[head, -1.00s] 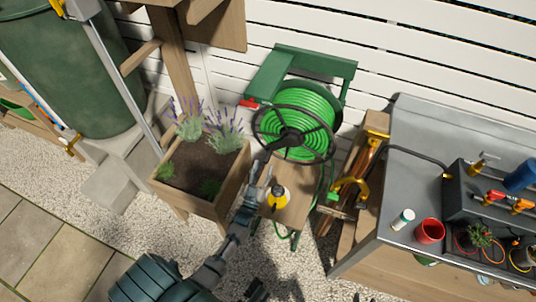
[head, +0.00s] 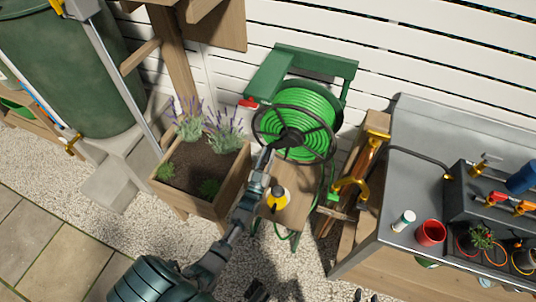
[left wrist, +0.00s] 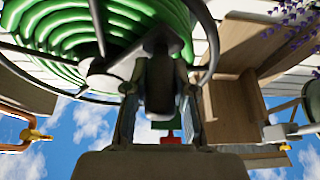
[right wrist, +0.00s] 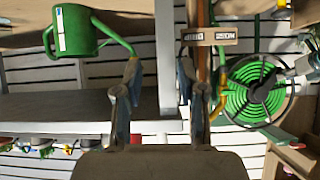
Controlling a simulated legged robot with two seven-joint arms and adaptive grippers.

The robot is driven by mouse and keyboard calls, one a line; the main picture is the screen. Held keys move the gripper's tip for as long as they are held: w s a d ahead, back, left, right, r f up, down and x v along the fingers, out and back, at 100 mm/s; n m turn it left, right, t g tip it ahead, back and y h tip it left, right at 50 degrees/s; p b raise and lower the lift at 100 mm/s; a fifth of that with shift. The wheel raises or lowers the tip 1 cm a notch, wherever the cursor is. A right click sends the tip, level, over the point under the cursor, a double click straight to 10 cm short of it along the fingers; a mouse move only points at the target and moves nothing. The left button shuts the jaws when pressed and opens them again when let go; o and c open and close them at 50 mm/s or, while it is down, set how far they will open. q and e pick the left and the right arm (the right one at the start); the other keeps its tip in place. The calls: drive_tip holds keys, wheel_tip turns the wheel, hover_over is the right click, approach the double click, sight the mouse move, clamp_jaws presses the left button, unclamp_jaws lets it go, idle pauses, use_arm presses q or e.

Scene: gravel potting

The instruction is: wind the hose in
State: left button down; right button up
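The green hose (head: 312,112) is coiled on a reel on the white fence. The reel has a dark spoked wheel (head: 331,131) in front, and a length of hose hangs below it. My left gripper (head: 270,152) is at the wheel's lower left. In the left wrist view, a dark handle (left wrist: 160,85) sits between the left gripper's spread fingers. They look open around it; firm contact is not clear. My right gripper (right wrist: 160,90) is open and empty in the right wrist view, with the reel (right wrist: 255,95) farther off to the right.
A wooden planter (head: 225,183) with lavender stands left of the reel. A yellow-topped bottle (head: 277,199) stands on a board below the wheel. A grey bench (head: 415,130) with a red cup (head: 430,232) is at the right. A green watering can (right wrist: 75,32) shows in the right wrist view.

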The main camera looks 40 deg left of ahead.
use_arm(q)
drive_tip(key=shift+d+f, duration=0.1)
drive_tip(key=shift+w+d+f+n+y, duration=0.1)
drive_tip(key=shift+d+f+n+y, duration=0.35)
drive_tip(key=shift+n, duration=0.55)
drive_tip(key=d+n+y, duration=0.1)
drive_tip(key=n, duration=0.1)
drive_tip(key=d+f+n+g+y, duration=0.1)
drive_tip(key=d+n, duration=0.1)
drive_tip(key=w+d+f+n+g+y, duration=0.1)
drive_tip(key=n, duration=0.1)
drive_tip(key=shift+d+f+b, duration=0.15)
drive_tip(key=shift+d+b, duration=0.15)
drive_tip(key=shift+d, duration=0.05)
drive_tip(key=shift+w+d, duration=0.2)
drive_tip(key=shift+d, duration=0.45)
use_arm(e)
drive_tip(key=shift+w+d+r+t, duration=0.35)
drive_tip(key=shift+w+r+t, duration=0.3)
drive_tip(key=shift+w, duration=0.2)
use_arm(q)
drive_tip(key=shift+a, duration=0.1)
drive_tip(key=c, duration=0.9)
unclamp_jaws()
drive_tip(key=shift+c, duration=0.2)
